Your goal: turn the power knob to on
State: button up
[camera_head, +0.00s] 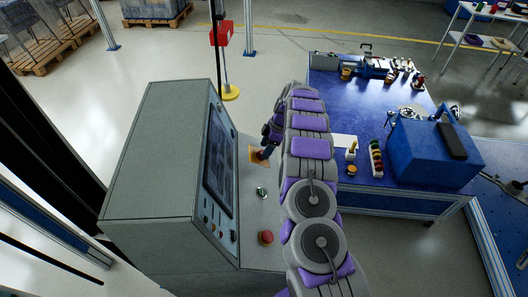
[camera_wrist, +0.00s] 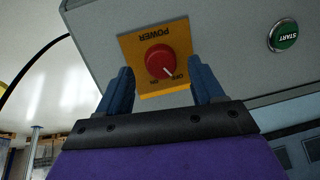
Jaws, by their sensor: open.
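The red power knob (camera_wrist: 158,60) sits on a yellow-orange plate (camera_wrist: 135,50) marked POWER, OFF and ON, upside down in the wrist view. A white line on the knob points to the lower right, toward OFF. My gripper (camera_wrist: 160,70) is open, its blue fingers on either side of the knob's lower part. I see gaps between fingers and knob; contact is not visible. In the head view the plate (camera_head: 254,156) lies on the console's ledge, with my gripper (camera_head: 266,151) at it. The knob is mostly hidden there.
A green START button (camera_wrist: 283,36) is on the same ledge; it also shows in the head view (camera_head: 262,192). A red mushroom button (camera_head: 266,237) is nearer. The console screen (camera_head: 218,165) rises at left. A blue workbench (camera_head: 340,105) stands at right.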

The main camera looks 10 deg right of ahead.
jog(key=shift+s+a+f, duration=0.1)
jog(key=shift+a+f, duration=0.05)
jog(key=shift+f, duration=0.95)
jog(key=shift+c, duration=0.4)
jog(key=shift+a, duration=0.15)
jog(key=c, duration=1)
jog(key=shift+o, duration=0.2)
